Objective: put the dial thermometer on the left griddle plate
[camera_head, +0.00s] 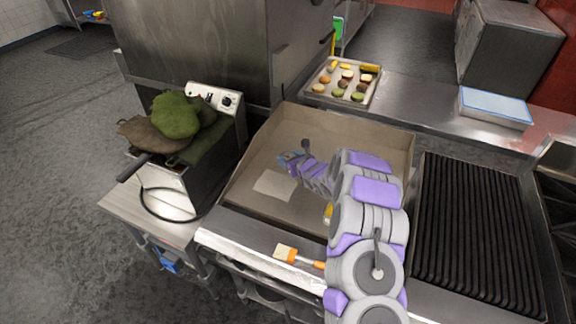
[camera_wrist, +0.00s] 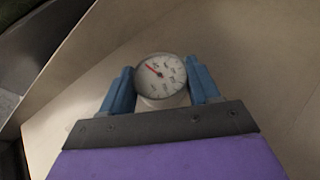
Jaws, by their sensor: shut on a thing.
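The dial thermometer (camera_wrist: 160,76) has a round white face with a red needle. In the wrist view it sits between the two blue fingers of my gripper (camera_wrist: 160,85), which is shut on it. In the head view my gripper (camera_head: 286,160) is over the left griddle plate (camera_head: 258,160), a flat tan plate with raised walls. The thermometer cannot be made out clearly there. I cannot tell whether it touches the plate. My arm covers the plate's right part.
A black ribbed grill (camera_head: 470,230) lies to the right. A fryer (camera_head: 215,150) with a green item (camera_head: 175,115) and a dark pan stands left. A tray of small foods (camera_head: 343,82) is behind. A brush (camera_head: 287,254) lies on the front ledge. The plate's left part is mostly clear.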

